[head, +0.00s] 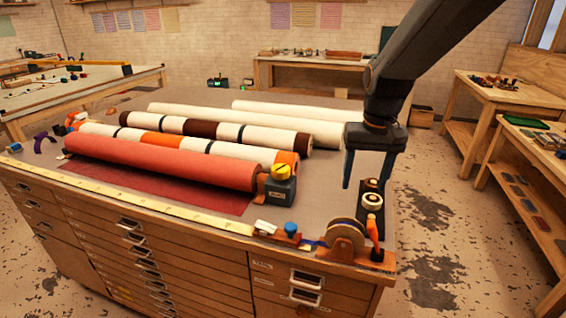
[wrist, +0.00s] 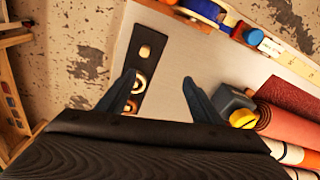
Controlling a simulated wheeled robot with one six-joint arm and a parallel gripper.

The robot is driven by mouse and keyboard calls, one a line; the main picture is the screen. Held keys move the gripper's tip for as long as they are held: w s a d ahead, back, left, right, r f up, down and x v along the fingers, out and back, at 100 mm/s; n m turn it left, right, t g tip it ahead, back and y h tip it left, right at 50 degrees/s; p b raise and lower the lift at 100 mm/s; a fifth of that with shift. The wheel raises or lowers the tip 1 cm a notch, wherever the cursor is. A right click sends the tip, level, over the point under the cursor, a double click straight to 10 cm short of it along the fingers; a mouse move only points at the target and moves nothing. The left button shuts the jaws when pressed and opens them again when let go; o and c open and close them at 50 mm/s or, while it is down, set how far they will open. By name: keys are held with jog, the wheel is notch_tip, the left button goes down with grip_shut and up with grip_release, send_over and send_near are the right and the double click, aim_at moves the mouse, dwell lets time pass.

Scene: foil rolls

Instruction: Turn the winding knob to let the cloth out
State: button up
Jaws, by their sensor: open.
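A yellow winding knob (head: 281,171) sits on a grey box (head: 280,190) at the right end of the red cloth roll (head: 165,160). A flat stretch of red cloth (head: 150,190) lies on the table in front of the roll. In the wrist view the knob (wrist: 243,118) is right of the right finger, beside the grey box (wrist: 232,100). My gripper (head: 367,184) is open and empty, pointing down above the table's right end, to the right of the knob and apart from it. Both fingers show in the wrist view (wrist: 158,78).
A black strip with round pale pieces (head: 371,197) lies below my gripper. A tape dispenser (head: 345,240), a blue-topped item (head: 291,230) and a yellow ruler (head: 150,202) line the front edge. White and striped rolls (head: 190,135) lie behind the red one.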

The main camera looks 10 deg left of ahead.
jog(key=w+a+r, duration=0.2)
jog(key=w+a, duration=0.3)
jog(key=a, duration=0.5)
notch_tip(320, 180, up, 3)
jog(key=n+g, duration=0.1)
jog(key=n, duration=0.1)
send_over(281, 167)
jog(key=shift+s, duration=0.2)
jog(key=shift+f+p, duration=1.5)
jog(key=shift+f, duration=2.25)
jog(key=c, duration=1.1)
jog(key=shift+o, duration=0.2)
jog(key=shift+n+b, duration=0.65)
jog(key=shift+n, duration=0.55)
jog(key=shift+n+b, duration=0.3)
jog(key=shift+n, duration=0.7)
